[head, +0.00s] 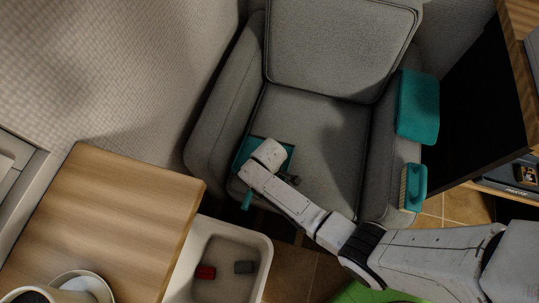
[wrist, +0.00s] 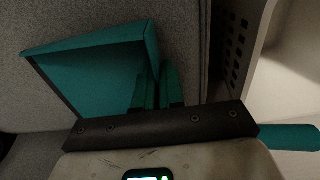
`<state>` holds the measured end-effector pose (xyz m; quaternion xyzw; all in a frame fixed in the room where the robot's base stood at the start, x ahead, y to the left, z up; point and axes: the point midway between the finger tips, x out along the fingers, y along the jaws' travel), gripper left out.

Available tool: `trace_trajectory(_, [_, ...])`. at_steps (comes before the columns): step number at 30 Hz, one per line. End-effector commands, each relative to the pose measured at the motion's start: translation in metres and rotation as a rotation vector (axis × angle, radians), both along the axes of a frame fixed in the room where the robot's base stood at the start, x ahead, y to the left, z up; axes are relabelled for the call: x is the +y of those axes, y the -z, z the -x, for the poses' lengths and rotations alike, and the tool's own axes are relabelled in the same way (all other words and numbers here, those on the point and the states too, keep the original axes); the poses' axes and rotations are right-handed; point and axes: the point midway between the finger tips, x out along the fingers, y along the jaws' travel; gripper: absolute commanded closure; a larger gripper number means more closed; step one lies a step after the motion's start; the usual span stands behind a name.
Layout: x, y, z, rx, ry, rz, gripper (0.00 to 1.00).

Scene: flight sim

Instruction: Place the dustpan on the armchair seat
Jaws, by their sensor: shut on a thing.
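The teal dustpan (head: 247,148) is over the left front part of the grey armchair seat (head: 325,145). Its handle sticks out past the seat's front edge. My gripper (head: 268,163) is shut on the dustpan and partly covers it in the head view. In the wrist view the pan (wrist: 95,72) lies over grey fabric, with its teal handle (wrist: 290,137) at the right. My gripper's dark bar hides the middle of the dustpan. I cannot tell whether the pan touches the seat.
A teal flat item (head: 418,110) and a teal brush (head: 414,187) are at the right armrest. A wooden table (head: 120,215) stands at the left, with a white bin (head: 250,243) holding small items beside it. A dark panel (head: 480,110) is at the right.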

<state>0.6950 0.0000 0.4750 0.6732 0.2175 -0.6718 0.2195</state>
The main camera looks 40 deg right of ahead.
Motion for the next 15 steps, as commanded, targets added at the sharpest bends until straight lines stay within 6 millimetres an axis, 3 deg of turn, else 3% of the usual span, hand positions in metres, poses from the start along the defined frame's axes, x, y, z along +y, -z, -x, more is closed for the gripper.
trace_trajectory(4, [0.0001, 0.0019, -0.0001, 0.000, 0.000, 0.000, 1.00])
trace_trajectory(5, [0.0000, 0.0023, 0.0001, 0.000, 0.000, 0.000, 0.90])
trace_trajectory(12, [0.0000, 0.0014, 0.0001, 0.000, 0.000, 0.000, 0.68])
trace_trajectory(15, [0.0000, 0.0014, 0.0001, 0.000, 0.000, 0.000, 0.66])
